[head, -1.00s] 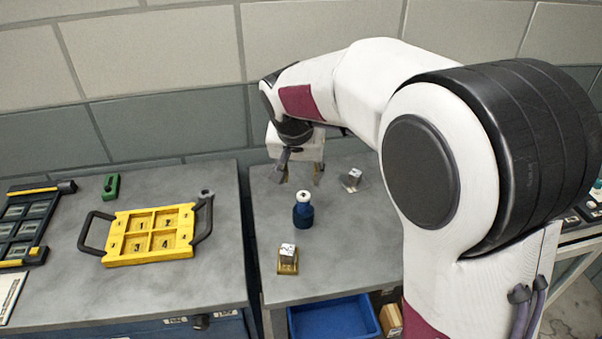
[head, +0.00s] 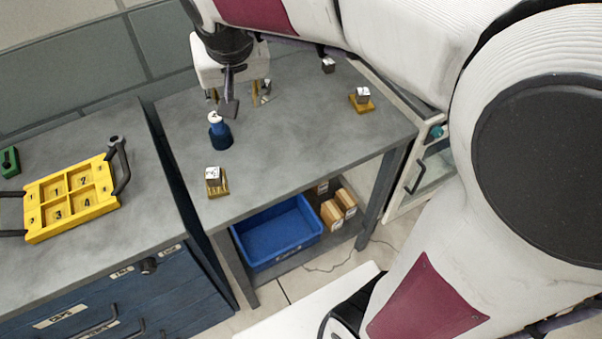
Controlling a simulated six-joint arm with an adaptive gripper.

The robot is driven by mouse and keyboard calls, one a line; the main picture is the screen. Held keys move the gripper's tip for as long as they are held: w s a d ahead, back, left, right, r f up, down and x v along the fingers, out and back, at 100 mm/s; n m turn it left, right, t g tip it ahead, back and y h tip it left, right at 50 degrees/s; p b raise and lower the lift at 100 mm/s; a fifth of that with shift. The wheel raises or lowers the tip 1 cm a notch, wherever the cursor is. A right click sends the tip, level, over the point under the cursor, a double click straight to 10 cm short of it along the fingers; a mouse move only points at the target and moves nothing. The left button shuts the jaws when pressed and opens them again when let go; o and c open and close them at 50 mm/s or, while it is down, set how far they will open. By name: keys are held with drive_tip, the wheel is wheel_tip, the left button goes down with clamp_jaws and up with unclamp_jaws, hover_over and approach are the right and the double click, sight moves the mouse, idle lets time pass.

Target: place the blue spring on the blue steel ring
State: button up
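My gripper (head: 234,98) points down over the middle table, its fingers apart with nothing seen between them. A small blue thing with a white top (head: 220,133), shaped like a bottle, stands upright on the table just below and in front of the gripper in the picture. I cannot make out a coil or a ring on it. No blue spring or blue steel ring can be told apart in this view. A small silver piece (head: 265,90) lies behind the gripper, partly hidden by a finger.
A silver block on a yellow base (head: 215,180) stands near the front edge; another block on a yellow base (head: 361,100) is at right. A yellow numbered tray (head: 75,198) lies on the left cabinet. A blue bin (head: 277,236) sits on the lower shelf.

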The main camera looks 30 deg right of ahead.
drive_tip(key=s+d+f+n+t+y, duration=0.1)
drive_tip(key=s+d+n, duration=0.1)
drive_tip(key=s, duration=1.8)
drive_tip(key=shift+n, duration=0.3)
drive_tip(key=shift+s+f, duration=0.1)
